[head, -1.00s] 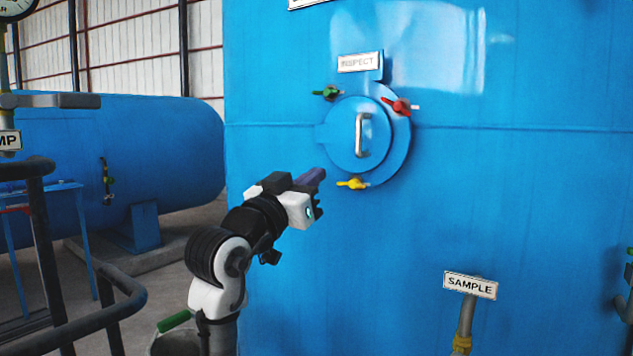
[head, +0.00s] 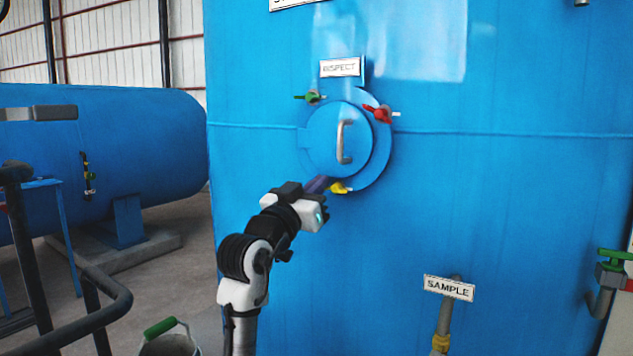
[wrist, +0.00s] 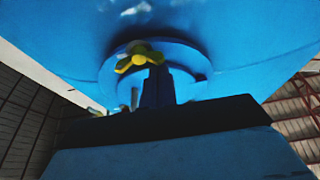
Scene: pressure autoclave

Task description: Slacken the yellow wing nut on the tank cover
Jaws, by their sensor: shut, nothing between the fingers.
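The yellow wing nut (head: 339,188) sits at the lower edge of the round blue tank cover (head: 325,140). My gripper (head: 318,184) is just left of the nut in the head view and partly overlaps it. In the wrist view the yellow wing nut (wrist: 138,56) shows at the upper middle, just beyond the tips of my dark blue fingers (wrist: 158,85). The fingers are shut with nothing between them. I cannot tell whether they touch the nut.
A red wing nut (head: 378,114) and a green one (head: 312,97) sit higher on the cover's rim. A metal handle (head: 343,142) stands out from its middle. A SAMPLE pipe sign (head: 449,288) is at lower right. A black railing (head: 100,310) is at lower left.

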